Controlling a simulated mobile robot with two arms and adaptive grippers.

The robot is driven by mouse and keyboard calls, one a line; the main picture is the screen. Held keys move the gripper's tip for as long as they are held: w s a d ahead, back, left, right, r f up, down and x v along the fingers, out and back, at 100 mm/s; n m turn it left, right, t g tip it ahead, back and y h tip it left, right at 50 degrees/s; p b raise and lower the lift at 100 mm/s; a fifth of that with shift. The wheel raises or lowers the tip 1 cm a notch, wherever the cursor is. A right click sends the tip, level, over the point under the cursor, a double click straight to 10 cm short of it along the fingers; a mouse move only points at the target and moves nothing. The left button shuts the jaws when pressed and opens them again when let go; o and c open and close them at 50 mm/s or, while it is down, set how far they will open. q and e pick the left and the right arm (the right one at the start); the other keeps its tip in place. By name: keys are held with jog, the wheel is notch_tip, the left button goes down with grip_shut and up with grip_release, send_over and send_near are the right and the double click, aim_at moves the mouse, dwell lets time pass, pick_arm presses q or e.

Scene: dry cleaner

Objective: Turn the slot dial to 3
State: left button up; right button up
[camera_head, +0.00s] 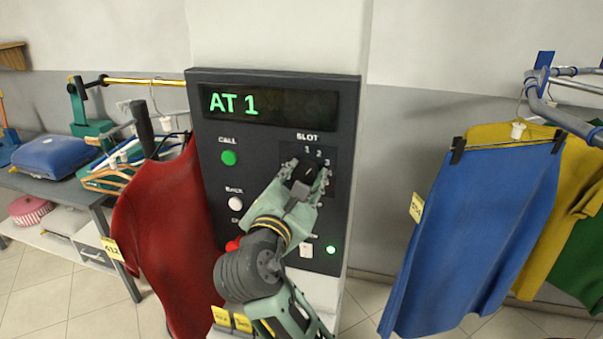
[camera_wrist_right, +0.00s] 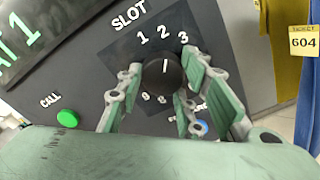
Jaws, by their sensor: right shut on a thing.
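The slot dial (camera_wrist_right: 163,76) is a round black knob with a white pointer line, under the word SLOT and the numbers 1, 2 and 3. In the wrist view its line points up toward the 2. In the head view the fingers hide most of the dial. The control panel (camera_head: 268,105) is dark, and its display (camera_head: 266,103) reads AT 1 in green. My left gripper is not in view.
A green CALL button (camera_head: 229,158) and a white button (camera_head: 235,204) sit left of the dial. A red button (camera_head: 233,244) is partly behind my arm. A red garment (camera_head: 165,230) hangs left, a blue skirt (camera_head: 480,230) right.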

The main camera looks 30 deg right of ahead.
jog(key=m, duration=0.3)
jog(key=shift+r+m, duration=0.3)
jog(key=shift+m, duration=0.4)
jog(key=shift+r, duration=0.15)
jog(key=o, duration=0.8)
jog(key=shift+o, duration=1.1)
jog(key=shift+w+a, duration=0.1)
